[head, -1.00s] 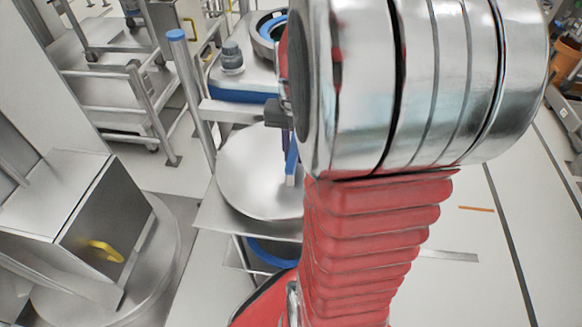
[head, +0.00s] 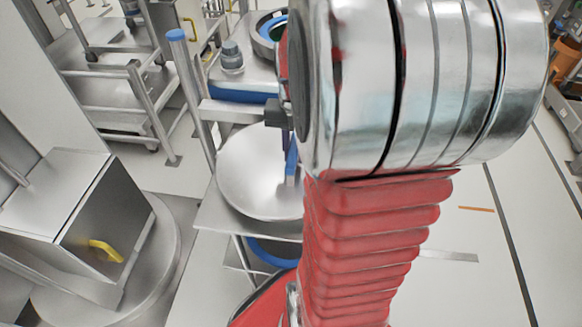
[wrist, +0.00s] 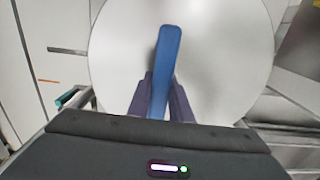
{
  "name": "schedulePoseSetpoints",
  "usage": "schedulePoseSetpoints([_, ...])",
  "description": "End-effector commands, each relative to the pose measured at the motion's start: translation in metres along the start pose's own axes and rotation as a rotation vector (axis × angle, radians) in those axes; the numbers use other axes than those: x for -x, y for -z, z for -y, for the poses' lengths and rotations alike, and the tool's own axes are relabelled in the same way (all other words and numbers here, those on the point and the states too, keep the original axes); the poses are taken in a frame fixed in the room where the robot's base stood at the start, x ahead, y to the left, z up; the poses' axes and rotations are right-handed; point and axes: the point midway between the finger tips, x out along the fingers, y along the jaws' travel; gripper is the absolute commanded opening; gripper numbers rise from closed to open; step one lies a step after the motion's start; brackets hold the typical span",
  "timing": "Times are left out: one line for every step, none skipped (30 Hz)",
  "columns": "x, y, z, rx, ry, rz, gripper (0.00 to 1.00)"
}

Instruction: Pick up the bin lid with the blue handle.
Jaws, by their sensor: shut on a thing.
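The bin lid (head: 250,185) is a round, shiny metal disc above a metal shelf in the head view, partly hidden by my arm. It also fills the middle of the wrist view (wrist: 215,60). Its blue handle (wrist: 168,60) stands between my two dark fingers in the wrist view, and a bit of it (head: 291,160) shows in the head view. My gripper (wrist: 160,95) is shut on the blue handle. In the head view only part of my gripper (head: 283,122) shows beside my arm. I cannot tell how far the lid stands above the shelf.
The metal shelf edge (head: 225,215) lies around the lid. Behind it stands a cart (head: 240,78) with a blue-ringed container. A steel box with a yellow handle (head: 105,250) is at the left. A blue ring (head: 272,252) shows below the shelf. Open floor lies at the right.

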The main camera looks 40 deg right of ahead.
Motion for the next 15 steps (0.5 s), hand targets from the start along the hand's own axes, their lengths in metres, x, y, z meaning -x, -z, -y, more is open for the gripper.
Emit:
schedulePoseSetpoints([-0.0001, 0.0000, -0.0006, 0.000, -0.001, 0.000, 0.00])
schedulePoseSetpoints([-0.0001, 0.0000, -0.0006, 0.000, -0.001, 0.000, 0.00])
schedulePoseSetpoints([0.0015, 0.0013, -0.0002, 0.000, 0.000, -0.004, 0.00])
schedulePoseSetpoints([0.0015, 0.0013, -0.0002, 0.000, 0.000, -0.004, 0.00])
schedulePoseSetpoints([0.0015, 0.0012, -0.0002, 0.000, 0.000, -0.004, 0.00])
schedulePoseSetpoints([0.0015, 0.0012, -0.0001, 0.000, 0.000, -0.004, 0.00])
schedulePoseSetpoints([0.0015, 0.0012, -0.0001, 0.000, 0.000, -0.004, 0.00])
schedulePoseSetpoints([0.0015, 0.0012, 0.0000, 0.000, 0.000, -0.004, 0.00])
schedulePoseSetpoints([0.0017, 0.0012, 0.0000, 0.000, 0.000, -0.004, 0.00])
schedulePoseSetpoints([0.0020, 0.0012, 0.0001, 0.000, 0.000, -0.004, 0.00])
schedulePoseSetpoints([0.0025, 0.0013, 0.0001, 0.000, 0.001, -0.004, 0.00])
schedulePoseSetpoints([0.0036, 0.0014, 0.0002, 0.000, 0.001, -0.005, 0.00])
schedulePoseSetpoints([0.0048, 0.0015, 0.0003, 0.000, 0.001, -0.005, 0.00])
schedulePoseSetpoints([0.0062, 0.0016, 0.0004, 0.000, 0.001, -0.006, 0.00])
schedulePoseSetpoints([0.0086, 0.0017, 0.0004, 0.001, 0.001, -0.006, 0.00])
